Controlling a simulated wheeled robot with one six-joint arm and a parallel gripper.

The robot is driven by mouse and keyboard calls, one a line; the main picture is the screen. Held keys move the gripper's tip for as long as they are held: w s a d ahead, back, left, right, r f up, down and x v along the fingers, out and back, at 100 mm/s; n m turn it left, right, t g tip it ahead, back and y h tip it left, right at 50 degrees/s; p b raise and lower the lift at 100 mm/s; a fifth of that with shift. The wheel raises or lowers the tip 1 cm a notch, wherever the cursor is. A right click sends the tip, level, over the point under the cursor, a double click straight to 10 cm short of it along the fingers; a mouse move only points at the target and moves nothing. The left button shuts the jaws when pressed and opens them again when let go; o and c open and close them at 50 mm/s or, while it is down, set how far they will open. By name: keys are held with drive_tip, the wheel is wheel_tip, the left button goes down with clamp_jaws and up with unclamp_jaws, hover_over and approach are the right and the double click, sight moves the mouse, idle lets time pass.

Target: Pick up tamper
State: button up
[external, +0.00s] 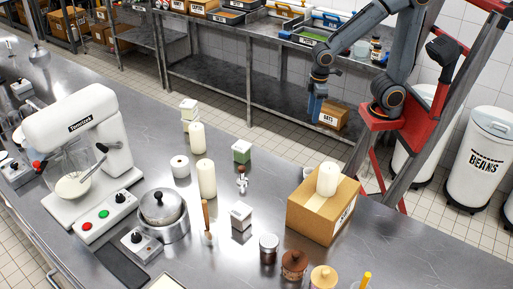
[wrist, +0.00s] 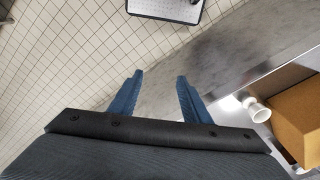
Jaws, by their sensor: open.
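A small upright piece with a dark reddish knob and a pale metal base (external: 242,181) stands mid-counter in the external view; it looks like the tamper, but it is too small to be sure. My gripper (external: 314,118) hangs beyond the counter's far edge, pointing down, well to the right of this piece and apart from it. In the wrist view my gripper (wrist: 160,78) has its two blue fingers spread, with nothing between them. I cannot make out the tamper in the wrist view.
A cardboard box (external: 316,217) with a candle (external: 327,179) on top stands at the counter's right. A small white cup (wrist: 257,110) is beside it. White candles (external: 206,178), a wooden-handled tool (external: 206,219), a small white box (external: 241,216) and jars (external: 268,248) surround the likely tamper.

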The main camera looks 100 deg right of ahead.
wheel_tip(320, 180, up, 4)
drive_tip(key=n+g+y, duration=0.1)
drive_tip(key=n+y, duration=0.4)
drive_tip(key=n, duration=1.4)
hover_over(242, 172)
drive_tip(key=d, duration=0.5)
wheel_tip(242, 172, down, 5)
drive_tip(key=shift+x, duration=1.2)
drive_tip(key=shift+p+x, duration=1.5)
drive_tip(key=shift+x, duration=1.45)
drive_tip(key=shift+h, duration=0.3)
clamp_jaws()
